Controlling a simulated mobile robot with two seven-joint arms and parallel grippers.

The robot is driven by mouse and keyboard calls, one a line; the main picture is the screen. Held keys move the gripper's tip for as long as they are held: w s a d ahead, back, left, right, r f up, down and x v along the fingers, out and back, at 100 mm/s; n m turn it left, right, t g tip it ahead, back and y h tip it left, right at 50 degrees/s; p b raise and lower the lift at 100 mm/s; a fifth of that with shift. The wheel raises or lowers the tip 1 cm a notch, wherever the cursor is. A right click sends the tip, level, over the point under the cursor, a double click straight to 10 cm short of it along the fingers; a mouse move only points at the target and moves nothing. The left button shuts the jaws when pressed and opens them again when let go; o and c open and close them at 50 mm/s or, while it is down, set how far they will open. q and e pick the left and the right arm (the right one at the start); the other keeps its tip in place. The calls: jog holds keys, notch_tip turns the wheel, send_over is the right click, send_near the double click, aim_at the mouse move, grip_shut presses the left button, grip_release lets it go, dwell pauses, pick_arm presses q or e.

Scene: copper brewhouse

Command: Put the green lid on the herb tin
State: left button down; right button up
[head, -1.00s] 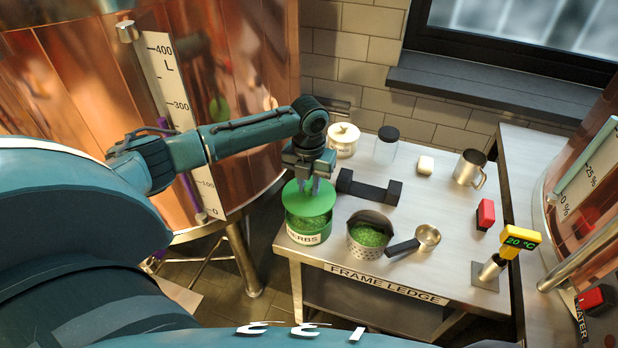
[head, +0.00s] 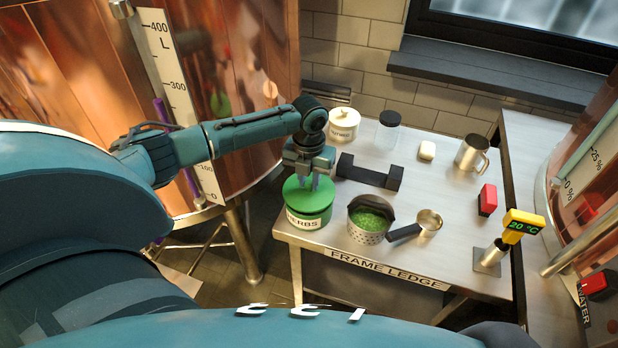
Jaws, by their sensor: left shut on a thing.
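The green herb tin (head: 311,221), with a pale label reading HERBS, stands at the left front corner of the metal table. The green lid (head: 301,194) lies level over the tin's mouth and covers it; I cannot tell whether it is fully seated. My left gripper (head: 308,184) reaches down from above and is shut on the lid's top; its fingers hide the grip point. My right gripper is not in view.
A perforated pot of green herbs (head: 368,221) stands close right of the tin, with a metal scoop (head: 420,225) beside it. A black rack (head: 369,172) lies behind. A white canister (head: 343,124), glass jar (head: 388,132), steel mug (head: 472,153) and red block (head: 487,200) stand further off.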

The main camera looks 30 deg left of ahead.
pick_arm(q)
jog(key=shift+f, duration=0.4)
jog(key=shift+f+b, duration=0.6)
jog(key=shift+f, duration=0.1)
dwell(0.3)
jog(key=c, duration=1.6)
grip_release()
jog(key=o, duration=0.6)
jog(key=shift+c, duration=0.2)
